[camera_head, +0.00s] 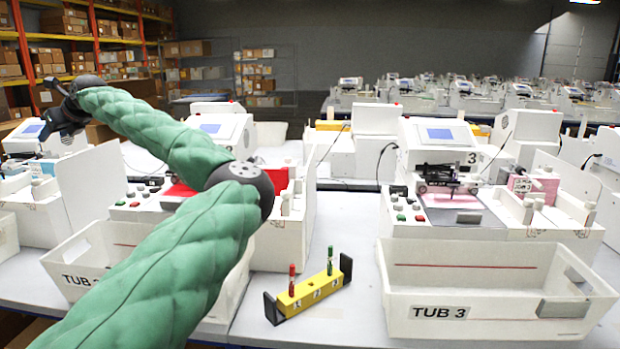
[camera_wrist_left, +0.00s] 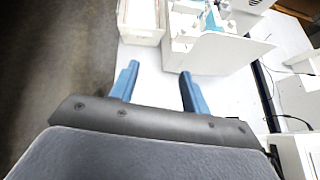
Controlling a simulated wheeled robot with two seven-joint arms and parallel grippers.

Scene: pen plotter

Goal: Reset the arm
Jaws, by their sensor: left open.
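My left arm, in a green quilted sleeve, reaches from the bottom left of the head view up to the far left. My left gripper (camera_head: 62,115) is raised at its end, beside the shelves and above the leftmost machine. In the left wrist view the left gripper (camera_wrist_left: 158,84) shows two blue fingers spread apart with nothing between them. Below them are the white table and part of a white machine (camera_wrist_left: 215,50). My right arm and gripper are not in view.
A yellow pen holder (camera_head: 318,297) with a red and a green pen stands on the table. To its right is the TUB 3 bin (camera_head: 490,252), before plotter 3 (camera_head: 405,200). The TUB 2 bin (camera_head: 75,245) is partly behind my arm. Shelves (camera_head: 85,35) stand behind.

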